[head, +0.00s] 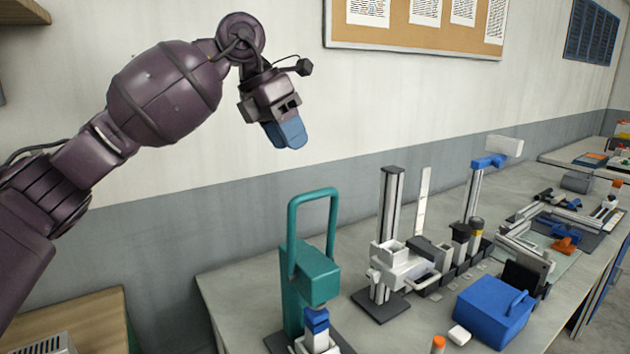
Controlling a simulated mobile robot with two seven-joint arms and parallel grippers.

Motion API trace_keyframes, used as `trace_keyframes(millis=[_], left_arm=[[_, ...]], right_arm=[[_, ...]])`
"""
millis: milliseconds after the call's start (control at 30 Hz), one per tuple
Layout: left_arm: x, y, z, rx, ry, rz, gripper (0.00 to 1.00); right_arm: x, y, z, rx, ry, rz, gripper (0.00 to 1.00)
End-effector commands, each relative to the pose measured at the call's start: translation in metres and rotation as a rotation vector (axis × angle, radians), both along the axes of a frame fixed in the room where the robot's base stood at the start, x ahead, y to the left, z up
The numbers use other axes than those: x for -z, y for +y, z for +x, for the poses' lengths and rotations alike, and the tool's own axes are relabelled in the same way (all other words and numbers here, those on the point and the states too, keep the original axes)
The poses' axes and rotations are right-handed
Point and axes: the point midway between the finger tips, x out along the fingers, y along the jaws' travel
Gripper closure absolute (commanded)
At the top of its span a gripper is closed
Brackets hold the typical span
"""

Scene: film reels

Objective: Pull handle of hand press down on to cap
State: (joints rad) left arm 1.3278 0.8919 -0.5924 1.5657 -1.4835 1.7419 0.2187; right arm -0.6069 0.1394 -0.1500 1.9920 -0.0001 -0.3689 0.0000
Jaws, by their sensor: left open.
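The hand press (318,283) stands at the near left end of the workbench, a teal body on a dark base. Its teal loop handle (292,215) points upward. Below the press head is a blue piece (316,320) on a white holder (318,343); I cannot tell which part is the cap. My left gripper (287,134), with blue fingers, is in the air above and left of the handle, apart from it. It is open and empty. My right gripper is not in the view.
Right of the press, a grey post fixture (391,215) with white parts stands on the workbench (240,290). A blue box (493,312) and a small orange-topped item (438,343) are near the front. A cork board (420,32) hangs on the wall. The air between gripper and handle is clear.

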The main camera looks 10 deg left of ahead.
Motion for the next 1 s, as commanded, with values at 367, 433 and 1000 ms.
trace_keyframes(millis=[367, 433, 1000], left_arm=[[0.056, -0.025, 0.008, 0.002, 0.004, -0.001, 0.57], [0.065, -0.029, 0.010, 0.003, 0.003, -0.002, 0.57], [0.091, -0.040, 0.014, 0.001, 0.000, -0.002, 0.57]], right_arm=[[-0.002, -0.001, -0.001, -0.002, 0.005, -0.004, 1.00], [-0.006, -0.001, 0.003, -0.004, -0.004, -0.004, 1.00], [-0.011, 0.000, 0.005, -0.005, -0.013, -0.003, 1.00]])
